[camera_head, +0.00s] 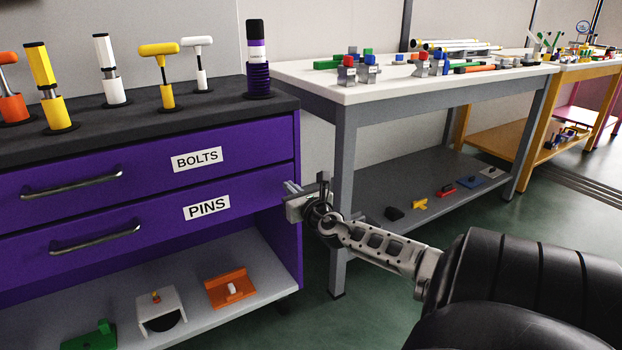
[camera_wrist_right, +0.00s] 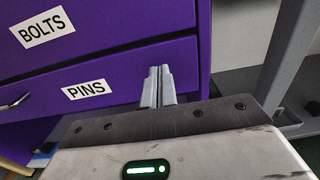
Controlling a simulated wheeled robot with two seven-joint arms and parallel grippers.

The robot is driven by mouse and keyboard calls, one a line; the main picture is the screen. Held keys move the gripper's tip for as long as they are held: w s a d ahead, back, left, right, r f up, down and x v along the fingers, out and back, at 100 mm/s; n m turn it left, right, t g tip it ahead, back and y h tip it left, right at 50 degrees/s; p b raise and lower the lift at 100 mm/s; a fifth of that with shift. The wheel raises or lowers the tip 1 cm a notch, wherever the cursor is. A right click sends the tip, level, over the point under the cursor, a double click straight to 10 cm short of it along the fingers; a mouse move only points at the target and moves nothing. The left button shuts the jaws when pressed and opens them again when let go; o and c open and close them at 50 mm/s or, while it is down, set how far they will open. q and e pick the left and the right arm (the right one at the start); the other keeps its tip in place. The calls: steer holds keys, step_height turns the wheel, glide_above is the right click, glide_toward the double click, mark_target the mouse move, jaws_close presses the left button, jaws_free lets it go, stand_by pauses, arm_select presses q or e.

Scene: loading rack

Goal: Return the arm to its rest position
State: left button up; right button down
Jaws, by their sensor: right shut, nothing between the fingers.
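My right gripper (camera_head: 291,187) comes in from the right on its arm in the head view, in front of the right end of the purple drawer cabinet (camera_head: 299,140). In the right wrist view the two fingers of the right gripper (camera_wrist_right: 159,70) are together with nothing between them, against the purple drawer front marked PINS (camera_wrist_right: 120,75). I cannot tell whether they touch the cabinet. My left gripper is in neither view.
The BOLTS drawer (camera_head: 150,165) and PINS drawer (camera_head: 150,216) look closed. Several upright tools stand on the dark cabinet top, including a purple-black bottle (camera_head: 257,60). A white-topped workbench (camera_head: 400,88) with a grey leg (camera_head: 343,200) stands close to the right gripper.

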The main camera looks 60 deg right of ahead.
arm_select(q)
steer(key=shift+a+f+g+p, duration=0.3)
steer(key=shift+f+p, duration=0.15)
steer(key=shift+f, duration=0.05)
arm_select(e)
steer(key=v, duration=0.6)
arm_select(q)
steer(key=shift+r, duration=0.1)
arm_select(e)
steer(key=shift+r, duration=0.1)
